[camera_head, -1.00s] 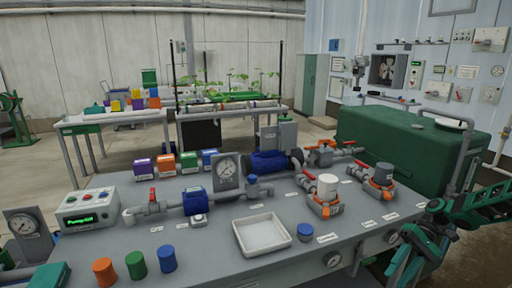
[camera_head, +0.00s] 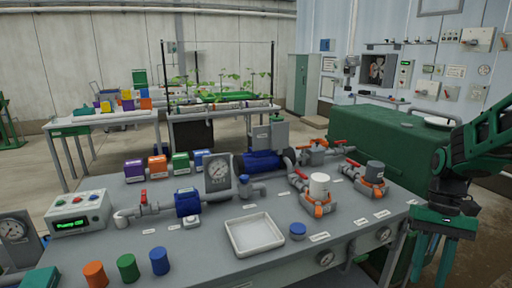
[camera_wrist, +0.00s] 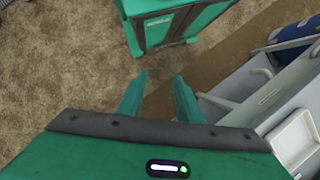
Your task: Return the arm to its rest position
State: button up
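My gripper (camera_head: 432,262) hangs at the lower right in the head view, fingers pointing down, beside the right end of the grey bench (camera_head: 345,225). In the wrist view its two green fingers (camera_wrist: 158,97) stand apart with nothing between them, above brown floor. My green and black arm (camera_head: 482,145) is bent above it at the right edge. The bench edge (camera_wrist: 225,98) and the white tray (camera_wrist: 295,138) show to the right of the fingers in the wrist view.
The bench carries a white tray (camera_head: 254,235), pipes, valves, gauges and a pump box (camera_head: 80,212) reading "Pump Off". A green box-like body (camera_wrist: 175,28) stands beyond the fingers. Floor (camera_head: 485,225) is open at the right.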

jog(key=s+r+m+t+h, duration=0.1)
jog(key=s+r+t, duration=0.2)
jog(key=s, duration=0.9)
jog(key=shift+s+a+m+t+h, duration=0.25)
jog(key=shift+m+t+h, duration=0.05)
jog(key=shift+t+h, duration=0.1)
jog(key=shift+r, duration=0.1)
